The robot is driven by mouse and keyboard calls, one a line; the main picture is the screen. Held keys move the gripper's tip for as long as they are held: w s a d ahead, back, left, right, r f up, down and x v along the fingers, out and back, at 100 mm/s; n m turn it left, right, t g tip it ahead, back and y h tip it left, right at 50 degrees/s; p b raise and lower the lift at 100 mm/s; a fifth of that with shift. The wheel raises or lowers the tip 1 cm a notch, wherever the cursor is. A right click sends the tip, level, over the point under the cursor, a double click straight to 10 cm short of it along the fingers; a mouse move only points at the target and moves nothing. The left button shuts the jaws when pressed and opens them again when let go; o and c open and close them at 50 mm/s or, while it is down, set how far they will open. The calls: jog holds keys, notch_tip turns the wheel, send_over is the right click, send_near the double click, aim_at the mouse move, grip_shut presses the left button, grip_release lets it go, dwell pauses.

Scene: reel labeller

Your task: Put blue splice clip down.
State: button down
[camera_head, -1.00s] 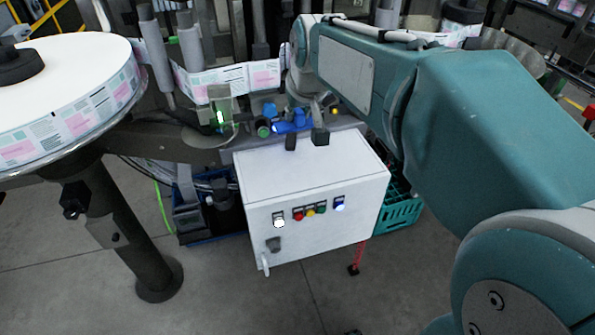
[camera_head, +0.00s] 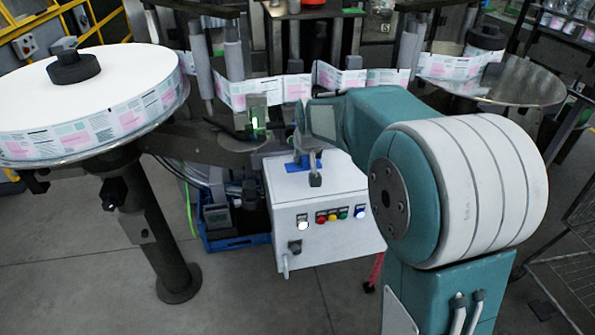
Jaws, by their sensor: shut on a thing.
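My gripper (camera_head: 315,178) is over the back edge of the white control box, pointing down, with its dark fingertips close together. It is shut on the blue splice clip (camera_head: 304,162), of which only a small blue part shows beside the fingers. The fingers and wrist hide much of the clip, and whether it touches the surface below cannot be told.
The white control box (camera_head: 330,237) has lit buttons on its front. A large label reel (camera_head: 80,125) stands at left, and a label web (camera_head: 295,88) runs behind my arm. A blue crate (camera_head: 235,240) is on the floor. A metal disc (camera_head: 515,82) is at right.

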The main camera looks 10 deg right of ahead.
aim_at(295, 176)
jog(key=w+f, duration=0.1)
jog(key=w+a+f, duration=0.1)
jog(key=f, duration=0.1)
jog(key=shift+w, duration=0.1)
jog(key=shift+w+f, duration=0.4)
notch_tip(295, 176, down, 3)
jog(key=shift+w+d+f, duration=0.15)
jog(key=shift+a+f, duration=0.15)
jog(key=shift+a, duration=0.05)
jog(key=c, duration=0.5)
grip_release()
jog(key=shift+c, duration=0.2)
jog(key=shift+d, duration=0.1)
